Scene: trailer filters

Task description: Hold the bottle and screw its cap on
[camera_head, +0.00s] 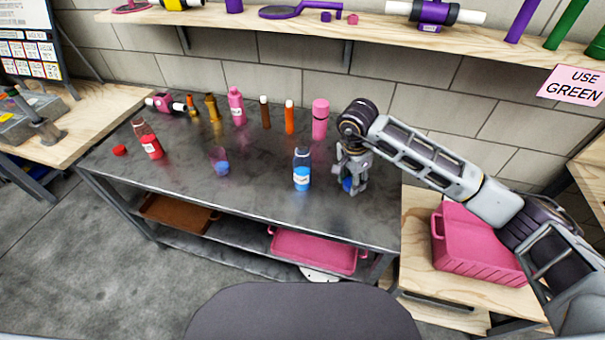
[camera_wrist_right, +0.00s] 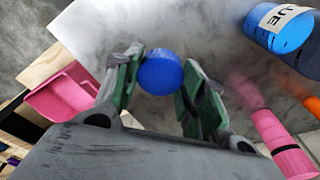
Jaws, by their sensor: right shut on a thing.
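A clear bottle with blue liquid (camera_head: 302,172) stands upright on the dark metal table. In the right wrist view the labelled blue bottle (camera_wrist_right: 284,27) is at the upper right, cut off by the frame edge. My right gripper (camera_head: 350,187) is just right of the bottle, apart from it, pointing down over the table. It is shut on a round blue cap (camera_wrist_right: 160,73), which sits between the green-padded fingers (camera_wrist_right: 157,88). In the head view the fingers partly hide the cap. My left gripper is not in view.
A red bottle (camera_head: 152,146), a red cap (camera_head: 120,150) and a small cup (camera_head: 220,161) are on the left side of the table (camera_head: 255,190). Several pink, brown and orange items line the back, including a pink cylinder (camera_head: 320,118). A pink crate (camera_head: 468,247) is at the right.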

